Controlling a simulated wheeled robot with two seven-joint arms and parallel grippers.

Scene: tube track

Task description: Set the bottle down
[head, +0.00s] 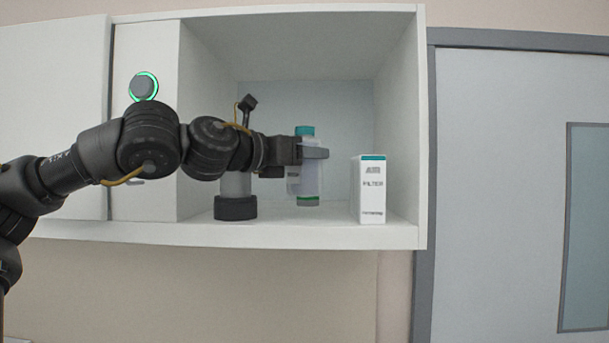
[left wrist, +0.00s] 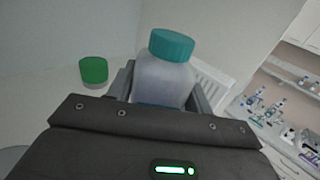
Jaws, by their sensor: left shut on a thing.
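The bottle (head: 305,131) has a teal cap and a pale, translucent body. It is upright inside the open white cabinet. My left gripper (head: 308,153) comes in from the left and is shut around its upper body. In the left wrist view the bottle (left wrist: 165,75) sits between the fingers, cap up, and its lower part is hidden. A green band shows low at the bottle's place in the head view. I cannot tell whether the bottle's base touches the shelf (head: 290,232). My right gripper is not in view.
A white FILTER box (head: 371,192) stands on the shelf just right of the bottle. A grey cylinder with a dark base (head: 236,206) shows to the left, below my arm. A green-capped thing (left wrist: 93,70) is left of the bottle in the wrist view.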

